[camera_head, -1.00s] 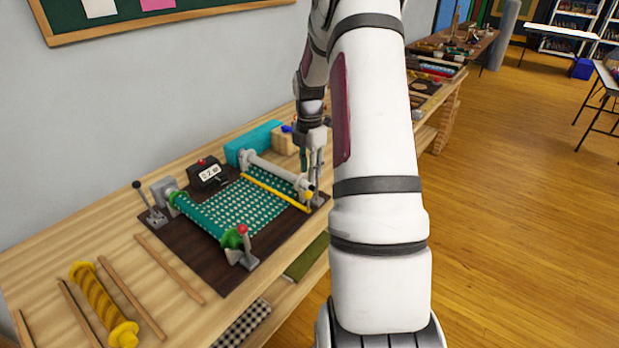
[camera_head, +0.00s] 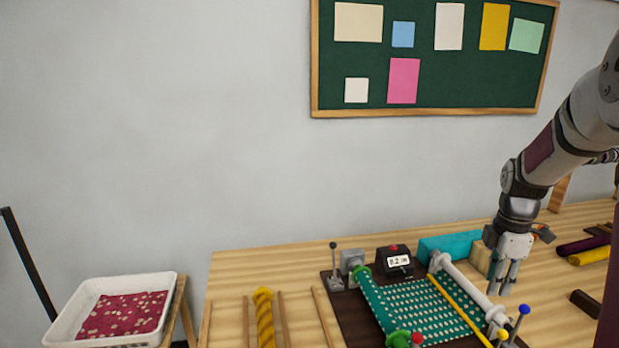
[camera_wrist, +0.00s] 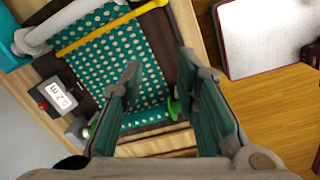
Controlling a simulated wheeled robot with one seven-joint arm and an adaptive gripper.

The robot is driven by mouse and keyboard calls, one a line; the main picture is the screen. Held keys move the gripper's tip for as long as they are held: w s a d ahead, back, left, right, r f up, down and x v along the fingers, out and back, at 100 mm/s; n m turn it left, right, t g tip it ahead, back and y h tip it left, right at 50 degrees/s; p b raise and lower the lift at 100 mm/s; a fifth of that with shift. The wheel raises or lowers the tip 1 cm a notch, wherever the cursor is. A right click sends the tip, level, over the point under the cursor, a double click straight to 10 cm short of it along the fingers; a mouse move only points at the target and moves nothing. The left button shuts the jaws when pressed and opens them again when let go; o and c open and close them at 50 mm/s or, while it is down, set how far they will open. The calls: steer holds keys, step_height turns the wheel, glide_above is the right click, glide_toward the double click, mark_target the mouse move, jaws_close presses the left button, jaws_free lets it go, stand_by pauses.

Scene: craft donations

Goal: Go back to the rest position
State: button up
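My gripper (camera_head: 500,288) hangs fingers-down above the right side of the cloth-winding device on the bench. In the wrist view my gripper (camera_wrist: 160,65) has its two green-padded fingers spread apart with nothing between them. The device has a dark base board (camera_head: 350,322), a grey-white roller (camera_head: 467,286) and teal dotted cloth (camera_head: 415,305) stretched across it. A yellow bar (camera_head: 458,307) lies across the cloth. The cloth also shows beneath the fingers in the wrist view (camera_wrist: 105,55). Whether the fingers touch the device cannot be told.
A black counter box (camera_head: 396,262) and a teal block (camera_head: 447,246) stand behind the cloth. A yellow twisted spool (camera_head: 265,318) and wooden sticks lie at left on the bench (camera_head: 235,265). A white tray (camera_head: 72,318) with red cloth stands farther left. A pinboard (camera_head: 435,75) hangs above.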

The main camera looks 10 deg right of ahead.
steer(key=s+a+r+m+t, duration=0.1)
steer(key=s+a+r+m, duration=0.2)
steer(key=a+r, duration=0.55)
steer(key=s+a+r+m+t, duration=0.1)
steer(key=s+a+r+m, duration=0.35)
steer(key=a, duration=0.65)
steer(key=s+a+r+m+t, duration=0.2)
steer(key=s+a+m, duration=0.4)
steer(key=s+a, duration=0.4)
steer(key=shift+s+a+t+y, duration=0.3)
steer(key=shift+s+a+y, duration=0.1)
steer(key=shift+s, duration=0.6)
